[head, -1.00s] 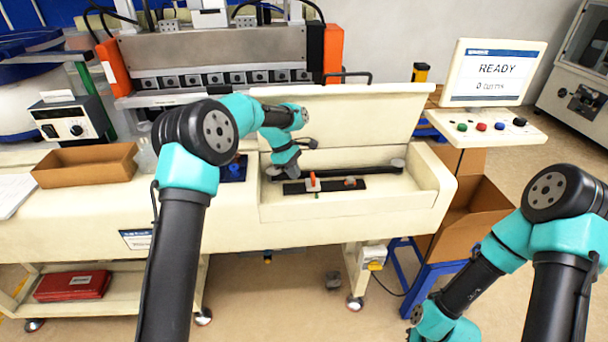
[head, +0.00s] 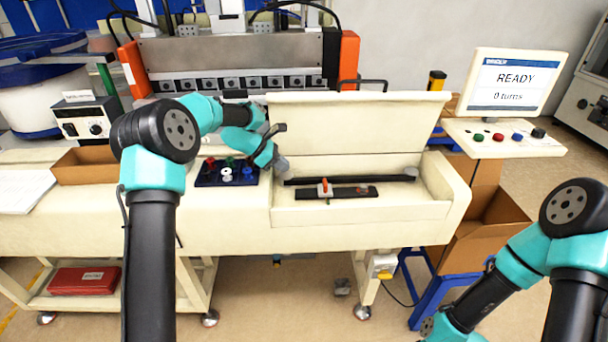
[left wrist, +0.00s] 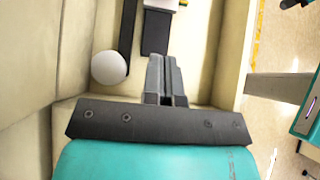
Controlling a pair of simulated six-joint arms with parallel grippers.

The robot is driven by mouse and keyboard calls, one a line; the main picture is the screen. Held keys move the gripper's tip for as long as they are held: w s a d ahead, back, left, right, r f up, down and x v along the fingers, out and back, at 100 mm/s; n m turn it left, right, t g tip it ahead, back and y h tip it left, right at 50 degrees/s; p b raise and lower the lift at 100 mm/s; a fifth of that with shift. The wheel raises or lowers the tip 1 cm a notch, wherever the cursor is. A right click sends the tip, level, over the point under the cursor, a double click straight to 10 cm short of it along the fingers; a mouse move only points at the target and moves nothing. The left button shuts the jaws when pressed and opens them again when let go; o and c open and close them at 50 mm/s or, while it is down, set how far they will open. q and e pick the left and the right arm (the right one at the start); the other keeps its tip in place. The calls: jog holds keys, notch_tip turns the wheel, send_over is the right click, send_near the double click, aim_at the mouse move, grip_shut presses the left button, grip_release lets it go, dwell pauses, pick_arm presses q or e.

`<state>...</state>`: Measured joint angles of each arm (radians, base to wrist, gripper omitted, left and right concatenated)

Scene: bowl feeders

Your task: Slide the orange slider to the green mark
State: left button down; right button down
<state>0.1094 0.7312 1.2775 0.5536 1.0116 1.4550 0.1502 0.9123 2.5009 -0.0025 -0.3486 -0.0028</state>
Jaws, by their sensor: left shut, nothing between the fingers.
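The orange slider (head: 325,187) stands upright on a short black track (head: 345,193) in the open cream trough, left of the track's middle. A small reddish-brown spot (head: 362,190) shows near the track's right part. My right gripper is out of frame.
Behind the track lies a longer black bar (head: 350,179) with a pale round knob (left wrist: 109,68) near its end. The trough's front wall (head: 365,213) and raised lid (head: 355,125) bound the space. A dark blue panel with coloured knobs (head: 226,174) sits left of the trough.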

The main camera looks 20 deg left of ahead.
aim_at(323, 184)
pick_arm(q)
jog(key=x, duration=1)
jog(key=shift+s, duration=0.1)
jog(key=shift+w+d+r, duration=0.1)
jog(key=shift+w+d, duration=0.05)
jog(key=shift+d, duration=0.45)
jog(key=shift+w+d, duration=0.2)
jog(key=shift+d, duration=0.4)
jog(key=shift+w+d, duration=0.25)
jog(key=shift+d, duration=0.4)
